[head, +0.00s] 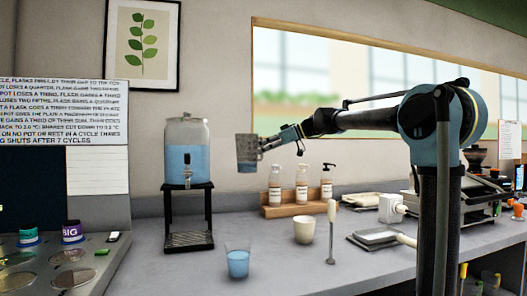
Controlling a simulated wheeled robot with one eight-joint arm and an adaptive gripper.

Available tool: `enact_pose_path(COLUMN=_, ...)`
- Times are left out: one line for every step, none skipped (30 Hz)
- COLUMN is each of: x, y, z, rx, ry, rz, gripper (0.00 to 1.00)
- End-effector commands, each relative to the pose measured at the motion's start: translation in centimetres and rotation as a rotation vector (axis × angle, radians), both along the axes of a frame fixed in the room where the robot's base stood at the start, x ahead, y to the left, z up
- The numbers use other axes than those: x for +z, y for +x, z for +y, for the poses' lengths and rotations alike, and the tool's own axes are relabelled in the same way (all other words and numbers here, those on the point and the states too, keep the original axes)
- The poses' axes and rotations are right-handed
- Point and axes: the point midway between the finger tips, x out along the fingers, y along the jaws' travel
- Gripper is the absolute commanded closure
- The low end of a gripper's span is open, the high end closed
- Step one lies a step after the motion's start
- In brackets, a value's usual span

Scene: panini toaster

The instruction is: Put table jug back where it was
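A grey, see-through-looking vessel (247,150), which looks like the table jug, is raised in the air to the right of the water dispenser. My gripper (263,144) reaches in from the right and appears shut on its right side. The jug looks roughly upright and is well above the counter, apart from everything else. The fingertips are small and partly hidden against it.
A water dispenser (187,151) with blue liquid stands on a black stand (188,217). A glass of blue liquid (237,262), a cream cup (303,230) and a frother-like stick (331,232) stand on the counter (285,277). Pump bottles (301,184) line the back.

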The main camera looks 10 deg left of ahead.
Motion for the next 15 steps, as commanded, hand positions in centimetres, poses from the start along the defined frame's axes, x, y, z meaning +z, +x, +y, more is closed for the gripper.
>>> enact_pose_path(x=0.0, y=0.0, z=0.1, rx=0.001, ry=0.000, rz=0.000, gripper=1.00)
enact_pose_path(x=0.0, y=-0.1, z=0.1, rx=0.002, ry=0.000, rz=0.001, gripper=1.00)
enact_pose_path(x=0.0, y=-0.1, z=0.2, rx=0.002, ry=0.000, rz=0.000, gripper=1.00)
enact_pose_path(x=0.0, y=-0.1, z=0.2, rx=0.003, ry=0.000, rz=0.000, gripper=1.00)
enact_pose_path(x=0.0, y=-0.1, z=0.3, rx=0.003, ry=0.000, rz=0.000, gripper=1.00)
enact_pose_path(x=0.0, y=-0.2, z=0.3, rx=0.004, ry=0.000, rz=0.001, gripper=1.00)
enact_pose_path(x=0.0, y=-0.2, z=0.3, rx=0.006, ry=0.001, rz=0.000, gripper=1.00)
enact_pose_path(x=0.0, y=-0.2, z=0.3, rx=0.009, ry=0.001, rz=0.000, gripper=1.00)
enact_pose_path(x=0.0, y=-0.2, z=0.3, rx=0.014, ry=0.003, rz=0.000, gripper=1.00)
enact_pose_path(x=-0.1, y=-0.2, z=0.4, rx=0.014, ry=0.002, rz=0.000, gripper=1.00)
enact_pose_path(x=-0.3, y=-0.2, z=0.4, rx=0.014, ry=0.002, rz=0.000, gripper=1.00)
enact_pose_path(x=-0.5, y=-0.3, z=0.4, rx=0.014, ry=0.002, rz=0.000, gripper=1.00)
enact_pose_path(x=-0.8, y=-0.3, z=0.4, rx=0.014, ry=0.002, rz=0.000, gripper=1.00)
enact_pose_path(x=-1.0, y=-0.3, z=0.4, rx=0.014, ry=0.002, rz=0.000, gripper=1.00)
enact_pose_path(x=-1.4, y=-0.3, z=0.4, rx=0.014, ry=0.002, rz=0.000, gripper=1.00)
